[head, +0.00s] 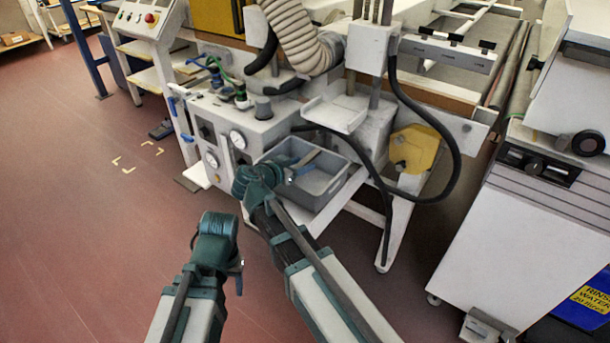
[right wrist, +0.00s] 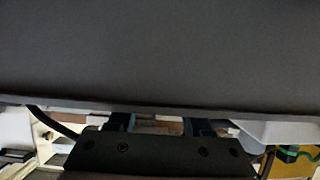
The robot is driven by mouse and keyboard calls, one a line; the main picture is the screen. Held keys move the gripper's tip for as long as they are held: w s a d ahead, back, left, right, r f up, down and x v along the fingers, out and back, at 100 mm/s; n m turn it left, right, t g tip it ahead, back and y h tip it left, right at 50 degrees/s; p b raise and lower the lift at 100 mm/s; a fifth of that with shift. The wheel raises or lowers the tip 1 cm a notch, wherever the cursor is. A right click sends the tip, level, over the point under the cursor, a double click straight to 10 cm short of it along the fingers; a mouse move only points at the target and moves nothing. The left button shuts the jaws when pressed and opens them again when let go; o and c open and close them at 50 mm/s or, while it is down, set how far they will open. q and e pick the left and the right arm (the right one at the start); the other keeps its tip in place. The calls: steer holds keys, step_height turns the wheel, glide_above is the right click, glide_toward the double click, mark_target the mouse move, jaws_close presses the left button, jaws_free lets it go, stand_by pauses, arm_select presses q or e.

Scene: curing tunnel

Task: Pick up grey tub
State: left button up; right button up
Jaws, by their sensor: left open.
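The grey tub (head: 335,189) is an open, shallow box low at the front of the machine, right of the gauge panel. My right gripper (head: 300,166) is at the tub's left side, with a finger reaching over its rim. In the right wrist view a dark grey surface, seemingly the tub (right wrist: 160,55), fills the upper part. It hides the fingertips, so I cannot tell whether they grip it. My left gripper (head: 239,276) is open, lower left of the tub and apart from it, partly hidden by its own wrist.
The gauge panel (head: 215,150) with hoses stands left of the tub. A black cable (head: 386,200) hangs at its right, by a white leg (head: 388,240). A white cabinet (head: 490,240) stands at the right. The red floor (head: 90,240) at left is clear.

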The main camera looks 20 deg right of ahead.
jaws_close()
arm_select(q)
steer(key=shift+r, duration=0.1)
arm_select(e)
steer(key=shift+d, duration=0.1)
